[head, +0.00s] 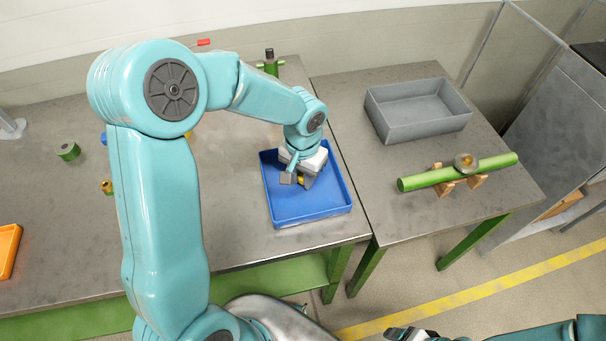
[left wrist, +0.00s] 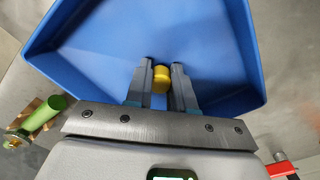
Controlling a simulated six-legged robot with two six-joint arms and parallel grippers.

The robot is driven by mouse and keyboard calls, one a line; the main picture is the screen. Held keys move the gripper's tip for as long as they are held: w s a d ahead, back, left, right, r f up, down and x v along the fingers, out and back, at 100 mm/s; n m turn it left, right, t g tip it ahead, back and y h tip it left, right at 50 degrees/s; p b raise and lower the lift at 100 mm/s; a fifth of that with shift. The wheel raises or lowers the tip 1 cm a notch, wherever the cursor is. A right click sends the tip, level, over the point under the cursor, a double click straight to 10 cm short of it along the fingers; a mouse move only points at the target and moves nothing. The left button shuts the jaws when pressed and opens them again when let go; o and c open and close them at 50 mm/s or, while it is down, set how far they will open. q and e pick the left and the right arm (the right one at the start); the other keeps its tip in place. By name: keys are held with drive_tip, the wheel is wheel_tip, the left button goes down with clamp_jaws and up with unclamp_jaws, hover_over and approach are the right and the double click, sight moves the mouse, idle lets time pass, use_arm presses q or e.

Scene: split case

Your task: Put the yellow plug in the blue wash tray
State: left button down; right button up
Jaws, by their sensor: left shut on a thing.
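The yellow plug (left wrist: 161,79) is between the two fingers of my left gripper (left wrist: 160,74), which is shut on it. In the head view my left gripper (head: 298,181) points down over the blue wash tray (head: 310,209), and a bit of yellow shows at its fingers. The tray is also behind the plug in the left wrist view (left wrist: 100,42). I cannot tell whether the plug touches the tray floor. My right gripper (head: 408,333) is only partly seen at the bottom edge, away from the tray; its opening is unclear.
A grey bin (head: 418,128) and a green pipe (head: 420,181) on wooden supports stand on the right table. A green round part (head: 67,151) and an orange tray (head: 8,247) are on the left. A gap separates the two tables.

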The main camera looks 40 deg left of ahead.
use_arm(q)
drive_tip(key=shift+s+r, duration=0.1)
drive_tip(key=c, duration=1)
unclamp_jaws()
drive_tip(key=shift+f, duration=0.2)
drive_tip(key=shift+o, duration=0.2)
drive_tip(key=shift+r, duration=0.1)
drive_tip(key=shift+r, duration=0.3)
wheel_tip(320, 180, up, 12)
drive_tip(key=shift+f, duration=0.15)
